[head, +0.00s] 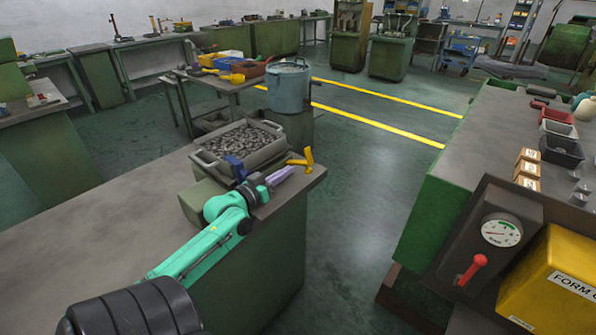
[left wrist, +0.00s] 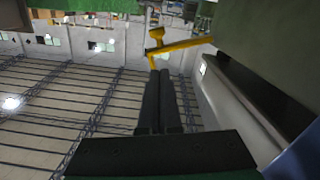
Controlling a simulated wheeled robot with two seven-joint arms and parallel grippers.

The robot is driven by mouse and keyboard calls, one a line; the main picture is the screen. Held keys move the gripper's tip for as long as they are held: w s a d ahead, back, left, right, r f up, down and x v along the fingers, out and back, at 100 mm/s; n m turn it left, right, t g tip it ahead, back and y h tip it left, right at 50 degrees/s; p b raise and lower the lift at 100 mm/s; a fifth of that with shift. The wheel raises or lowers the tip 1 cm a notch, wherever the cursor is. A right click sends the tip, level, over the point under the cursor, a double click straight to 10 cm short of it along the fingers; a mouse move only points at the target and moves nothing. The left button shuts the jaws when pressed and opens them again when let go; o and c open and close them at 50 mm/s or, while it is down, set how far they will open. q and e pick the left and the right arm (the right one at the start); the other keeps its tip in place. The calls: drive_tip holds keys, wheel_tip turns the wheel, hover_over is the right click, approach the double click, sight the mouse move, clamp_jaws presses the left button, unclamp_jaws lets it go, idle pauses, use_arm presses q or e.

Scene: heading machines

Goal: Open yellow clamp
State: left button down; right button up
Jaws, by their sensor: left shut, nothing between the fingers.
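The yellow clamp (head: 302,160) is at the right corner of the bench, beside the grey tray of small metal parts (head: 212,159). In the left wrist view the yellow clamp (left wrist: 172,47) shows as a bar with an upright knob, just beyond my fingertips. My left gripper (head: 290,170) reaches toward it from the left along the bench edge. In the left wrist view its two dark fingers (left wrist: 157,74) are together and empty. Whether the fingertips touch the clamp I cannot tell. My right gripper is not in view.
A blue clamp-like part (head: 235,168) is at the tray's front edge, close to my left wrist. A blue-grey pot (head: 289,88) stands behind the tray. A machine with a gauge (head: 502,230) and red lever stands at right. The aisle floor (head: 350,190) is clear.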

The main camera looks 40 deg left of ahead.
sight(306, 166)
use_arm(q)
drive_tip(key=w, duration=0.1)
drive_tip(key=w+f, duration=0.2)
drive_tip(key=w, duration=0.1)
drive_tip(key=shift+d, duration=0.2)
drive_tip(key=shift+w+d+f, duration=0.1)
drive_tip(key=shift+w+f, duration=0.3)
drive_tip(key=shift+f, duration=0.05)
drive_tip(key=shift+f+b, duration=0.35)
drive_tip(key=shift+f, duration=0.25)
drive_tip(key=shift+r, duration=0.1)
idle(0.4)
